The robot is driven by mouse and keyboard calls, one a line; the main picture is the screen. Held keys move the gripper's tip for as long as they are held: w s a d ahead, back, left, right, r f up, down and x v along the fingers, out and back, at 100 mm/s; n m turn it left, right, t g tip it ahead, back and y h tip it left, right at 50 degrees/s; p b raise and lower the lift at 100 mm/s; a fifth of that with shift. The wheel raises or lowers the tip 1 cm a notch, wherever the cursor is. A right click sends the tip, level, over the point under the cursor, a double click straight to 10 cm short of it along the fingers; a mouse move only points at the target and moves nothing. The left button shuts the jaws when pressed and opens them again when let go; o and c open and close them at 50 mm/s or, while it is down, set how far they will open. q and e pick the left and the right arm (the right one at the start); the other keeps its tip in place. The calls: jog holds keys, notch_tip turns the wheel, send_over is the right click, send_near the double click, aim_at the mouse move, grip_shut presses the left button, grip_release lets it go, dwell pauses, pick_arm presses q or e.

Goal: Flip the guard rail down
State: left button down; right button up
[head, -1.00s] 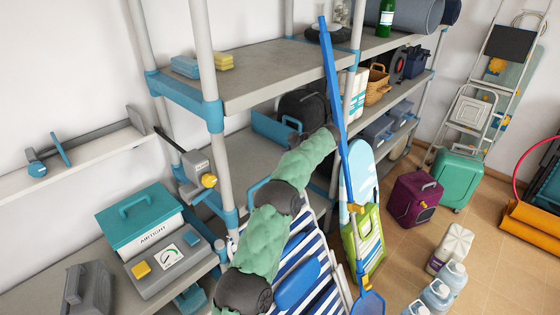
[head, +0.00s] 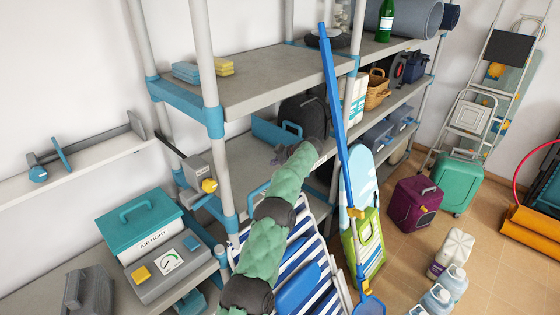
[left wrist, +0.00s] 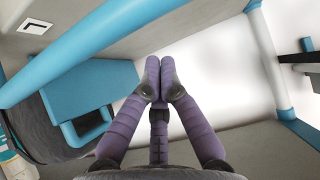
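My left arm reaches into the middle level of the shelving. My left gripper (head: 279,155) is small and partly hidden by the wrist in the head view. In the left wrist view its purple fingers (left wrist: 160,78) meet at the tips, with nothing seen between them. A blue bar (head: 256,192) sits at the shelf front beside my forearm, partly hidden; I cannot tell surely whether it is the guard rail. In the left wrist view a blue bar (left wrist: 60,55) crosses the upper left, apart from the fingers. My right gripper is not in view.
A blue bin (head: 273,132) and a dark backpack (head: 305,112) stand near the gripper. A white post (head: 215,160) rises left of my arm. A blue pole (head: 335,100), striped deck chair (head: 315,270) and ironing board (head: 360,175) stand to the right.

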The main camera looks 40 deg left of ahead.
pick_arm(q)
jog(key=shift+s+d+f, duration=0.1)
jog(key=shift+d+f, duration=0.35)
jog(key=shift+d, duration=0.3)
jog(key=shift+s+d+f, duration=0.1)
jog(key=shift+d+f, duration=0.3)
jog(key=shift+d, duration=0.3)
jog(key=shift+b, duration=0.35)
